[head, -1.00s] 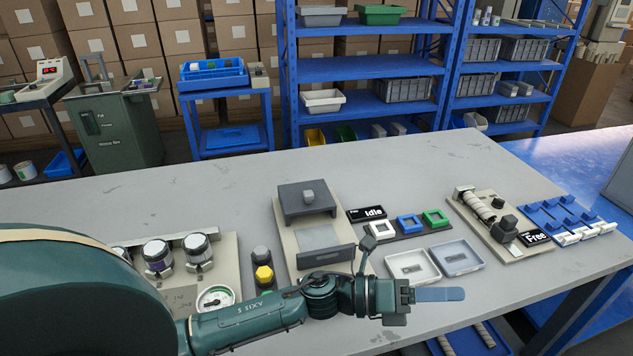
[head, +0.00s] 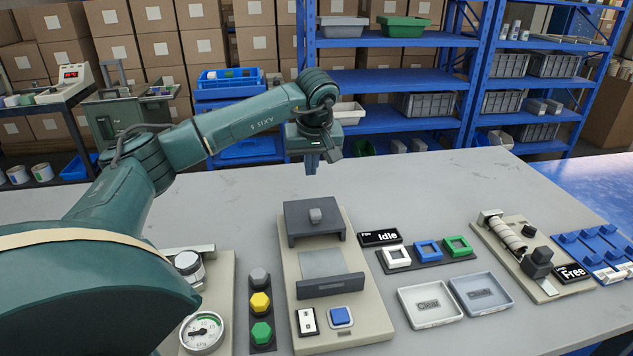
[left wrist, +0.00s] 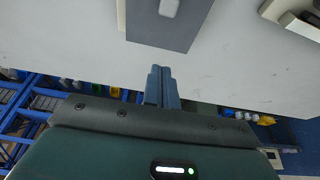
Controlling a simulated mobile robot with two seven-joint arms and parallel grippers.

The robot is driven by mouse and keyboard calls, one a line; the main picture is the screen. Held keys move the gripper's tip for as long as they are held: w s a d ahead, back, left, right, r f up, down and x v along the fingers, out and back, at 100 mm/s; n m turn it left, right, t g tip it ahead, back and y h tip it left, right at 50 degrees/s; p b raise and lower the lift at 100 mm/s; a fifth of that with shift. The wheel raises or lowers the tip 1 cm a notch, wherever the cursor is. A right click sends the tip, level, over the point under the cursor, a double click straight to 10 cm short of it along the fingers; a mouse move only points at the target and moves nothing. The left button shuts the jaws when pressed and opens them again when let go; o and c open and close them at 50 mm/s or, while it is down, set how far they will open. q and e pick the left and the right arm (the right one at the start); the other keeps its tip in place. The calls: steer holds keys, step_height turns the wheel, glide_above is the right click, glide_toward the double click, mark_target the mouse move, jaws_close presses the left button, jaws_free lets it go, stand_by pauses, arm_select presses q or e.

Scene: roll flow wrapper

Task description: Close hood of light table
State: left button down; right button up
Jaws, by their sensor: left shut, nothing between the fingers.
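The light table (head: 380,320) is a long beige base on the grey worktable. Its dark grey hood (head: 299,220), with a lighter grey knob (head: 316,215) on top, sits at the far end of the base. A pale panel (head: 321,264) lies uncovered in front of the hood, with a dark upright bar across its near end. My left gripper (head: 311,170) points down behind the hood, apart from it, shut and empty. In the left wrist view the shut fingers (left wrist: 160,72) show beside the hood (left wrist: 185,32), touching nothing. My right gripper is out of view.
A signal column (head: 261,302) and a gauge (head: 201,332) stand left of the light table. Coloured frames (head: 428,251) and two shallow trays (head: 430,302) lie to its right. Blue shelving (head: 380,80) stands behind. The worktable's back strip is clear.

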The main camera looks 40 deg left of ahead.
arm_select(q)
glide_toward(309, 202)
steer(key=x, duration=0.5)
steer(key=shift+s+d+r+p, duration=0.1)
steer(key=shift+s+d+p, duration=0.45)
steer(key=shift+s+d, duration=0.7)
steer(key=shift+d, duration=0.3)
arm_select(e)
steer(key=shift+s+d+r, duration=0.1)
